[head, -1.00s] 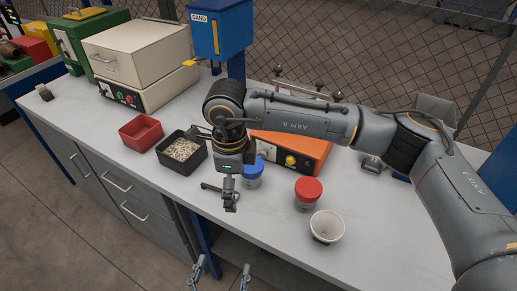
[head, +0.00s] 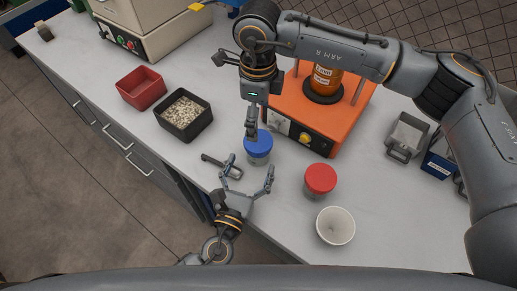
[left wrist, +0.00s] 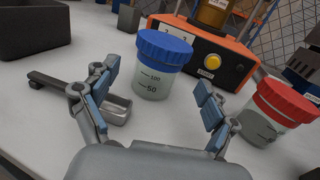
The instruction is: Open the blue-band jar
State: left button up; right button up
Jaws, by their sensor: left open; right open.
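The blue-band jar (head: 259,155) is a clear jar with a blue lid, standing upright and closed on the bench in front of the orange machine. It also shows in the left wrist view (left wrist: 157,82), with volume marks on its side. My left gripper (head: 250,174) is open, with its fingers spread toward the jar from the near side; the jar is ahead of the fingertips, apart from them. My right gripper (head: 251,128) points down beside the blue lid, seen edge-on, and partly overlaps the lid in the head view. Whether it touches the lid I cannot tell.
A red-lidded jar (head: 320,181) and a white cup (head: 335,226) stand to the right. A small scoop (head: 222,167) lies left of the blue-band jar. A black tray (head: 206,128) of pale pieces and a red tray (head: 142,88) are further left. The orange machine (head: 340,133) stands behind.

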aim_at(255, 156)
pick_arm(q)
jog(key=x, duration=0.6)
jog(key=shift+w, duration=0.15)
